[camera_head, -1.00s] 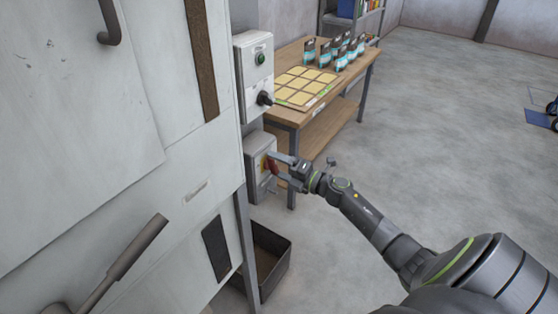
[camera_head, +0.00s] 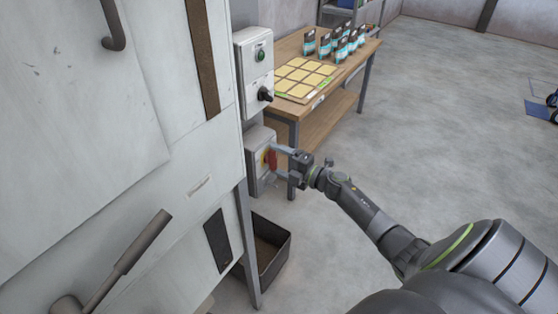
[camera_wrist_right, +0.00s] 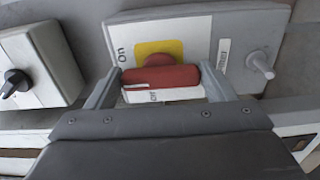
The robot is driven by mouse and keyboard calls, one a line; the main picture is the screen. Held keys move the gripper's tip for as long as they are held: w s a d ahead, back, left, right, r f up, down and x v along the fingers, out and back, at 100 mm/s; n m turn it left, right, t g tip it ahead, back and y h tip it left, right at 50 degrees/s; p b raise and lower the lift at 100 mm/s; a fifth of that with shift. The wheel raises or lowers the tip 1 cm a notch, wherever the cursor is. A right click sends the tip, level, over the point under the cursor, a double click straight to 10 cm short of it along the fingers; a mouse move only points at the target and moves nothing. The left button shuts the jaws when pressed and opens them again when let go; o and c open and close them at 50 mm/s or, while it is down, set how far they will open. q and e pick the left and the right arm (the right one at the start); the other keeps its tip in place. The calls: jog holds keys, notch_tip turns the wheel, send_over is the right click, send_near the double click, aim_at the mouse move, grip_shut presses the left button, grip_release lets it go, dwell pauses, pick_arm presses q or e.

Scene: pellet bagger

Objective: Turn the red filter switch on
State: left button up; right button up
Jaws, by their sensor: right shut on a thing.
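The red filter switch (camera_head: 272,159) sits on a yellow plate on the front of a grey box (camera_head: 254,172), low on the machine's side. In the right wrist view the red handle (camera_wrist_right: 160,83) lies crosswise, with the "On" and "Off" labels on the white plate around it. My right gripper (camera_head: 276,163) is at the box, its two fingers at either end of the red handle, shut on it; it also shows in the right wrist view (camera_wrist_right: 162,88). My left gripper is not in view.
A control box with a green button (camera_head: 260,55) and a black knob (camera_head: 265,94) is above the switch box. A wooden table (camera_head: 320,95) with cards and pouches stands behind. A dark open bin (camera_head: 283,262) is below. A metal toggle (camera_wrist_right: 262,66) sits beside the switch.

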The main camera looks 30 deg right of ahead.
jog(key=o, duration=1)
jog(key=shift+s+d, duration=0.1)
jog(key=shift+b+v, duration=2.35)
jog(key=shift+v, duration=6.25)
